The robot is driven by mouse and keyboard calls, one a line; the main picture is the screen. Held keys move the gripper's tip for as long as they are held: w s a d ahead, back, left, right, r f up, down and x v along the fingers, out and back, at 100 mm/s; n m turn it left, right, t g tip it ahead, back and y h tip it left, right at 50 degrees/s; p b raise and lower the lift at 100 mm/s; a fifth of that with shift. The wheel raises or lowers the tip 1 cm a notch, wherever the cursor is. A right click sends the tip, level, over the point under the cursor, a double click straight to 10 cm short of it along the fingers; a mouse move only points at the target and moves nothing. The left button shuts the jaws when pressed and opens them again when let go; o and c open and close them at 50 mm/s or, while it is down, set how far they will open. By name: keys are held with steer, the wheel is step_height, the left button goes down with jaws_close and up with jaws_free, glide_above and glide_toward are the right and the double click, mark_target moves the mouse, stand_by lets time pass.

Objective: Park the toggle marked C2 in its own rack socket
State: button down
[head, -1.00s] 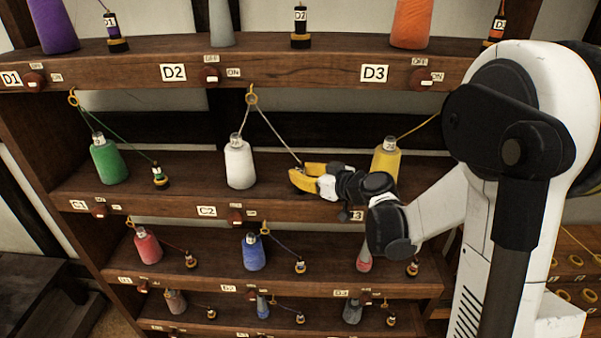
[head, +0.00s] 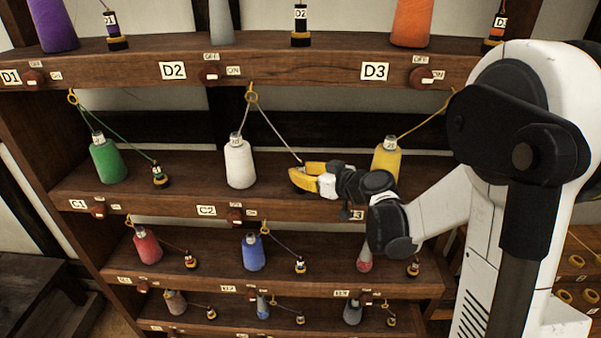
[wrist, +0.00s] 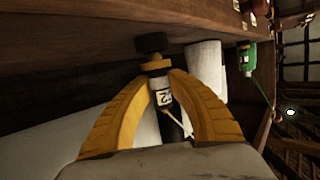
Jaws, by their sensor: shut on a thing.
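The toggle marked C2 (wrist: 163,97) is a dark cylinder with a white label on which a 2 is readable. In the wrist view, my gripper (wrist: 161,80) is shut on it, with a yellow finger on each side. A dark round disc (wrist: 150,43) and a yellowish ring show at its far end, close to the shelf; I cannot tell whether the toggle is seated in its socket.
A white cone (head: 240,163) stands left of my gripper and a yellow cone (head: 386,162) right of it. A green cone (head: 108,160) and its toggle (head: 158,176) are farther left. The shelf above (head: 270,68) overhangs the gripper.

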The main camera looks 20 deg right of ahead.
steer(key=shift+f+b, duration=0.55)
steer(key=shift+f, duration=0.05)
stand_by(0.3)
steer(key=c, duration=1.6)
jaws_free()
steer(key=shift+s, duration=0.1)
steer(key=p+v, duration=0.2)
steer(key=v, duration=0.9)
